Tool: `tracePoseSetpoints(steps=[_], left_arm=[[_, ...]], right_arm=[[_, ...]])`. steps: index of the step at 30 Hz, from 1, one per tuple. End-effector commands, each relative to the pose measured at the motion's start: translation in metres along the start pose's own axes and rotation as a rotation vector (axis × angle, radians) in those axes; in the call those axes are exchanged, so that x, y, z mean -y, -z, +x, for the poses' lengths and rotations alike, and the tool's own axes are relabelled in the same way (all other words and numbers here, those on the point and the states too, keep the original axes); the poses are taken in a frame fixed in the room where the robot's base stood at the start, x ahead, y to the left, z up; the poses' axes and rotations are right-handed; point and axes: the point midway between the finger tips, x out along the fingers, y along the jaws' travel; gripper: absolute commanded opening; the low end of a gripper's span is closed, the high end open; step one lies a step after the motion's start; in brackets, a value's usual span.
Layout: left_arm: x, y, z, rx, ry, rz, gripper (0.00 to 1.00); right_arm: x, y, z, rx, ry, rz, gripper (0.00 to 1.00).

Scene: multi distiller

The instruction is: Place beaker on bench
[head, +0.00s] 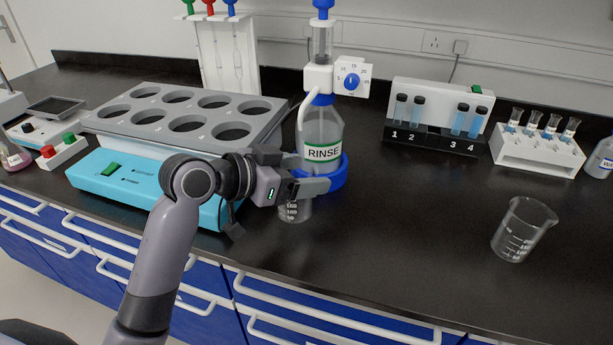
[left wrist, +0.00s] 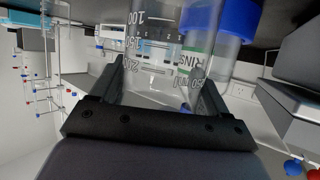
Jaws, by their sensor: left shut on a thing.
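My left gripper (head: 306,180) is shut on a clear glass beaker (head: 294,211) in front of the rinse bottle. The fingers hide the beaker's upper part in the head view. In the left wrist view the graduated beaker (left wrist: 152,62) stands between the two fingers. Its base is close over the black bench (head: 400,235); I cannot tell whether it touches. A second empty glass beaker (head: 523,230) stands upright on the bench at the right. My right gripper is not in view.
The rinse bottle (head: 322,130) with its blue ring is right behind my gripper. A blue heater unit with a grey holed block (head: 190,108) is at the left. Vial racks (head: 437,140) stand at the back right. The bench between gripper and second beaker is clear.

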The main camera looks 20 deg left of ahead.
Motion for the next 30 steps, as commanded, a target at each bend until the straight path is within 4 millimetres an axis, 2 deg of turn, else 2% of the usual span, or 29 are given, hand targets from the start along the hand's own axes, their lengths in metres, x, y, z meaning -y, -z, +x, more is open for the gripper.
tracePoseSetpoints(steps=[3,8,18,29,30], left_arm=[[0.011,0.007,0.014,-0.003,0.001,-0.001,0.43],[0.018,0.01,0.023,-0.002,0.0,0.0,0.43],[0.019,-0.022,0.037,-0.001,-0.001,-0.002,0.43],[0.019,-0.026,0.038,0.0,0.0,0.001,0.43],[0.019,-0.025,0.038,0.0,-0.001,0.0,0.85]], right_arm=[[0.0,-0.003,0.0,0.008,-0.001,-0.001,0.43],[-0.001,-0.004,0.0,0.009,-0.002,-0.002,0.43],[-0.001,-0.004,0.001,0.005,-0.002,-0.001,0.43],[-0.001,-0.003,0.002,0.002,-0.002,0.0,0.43],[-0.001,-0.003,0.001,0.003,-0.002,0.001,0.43]])
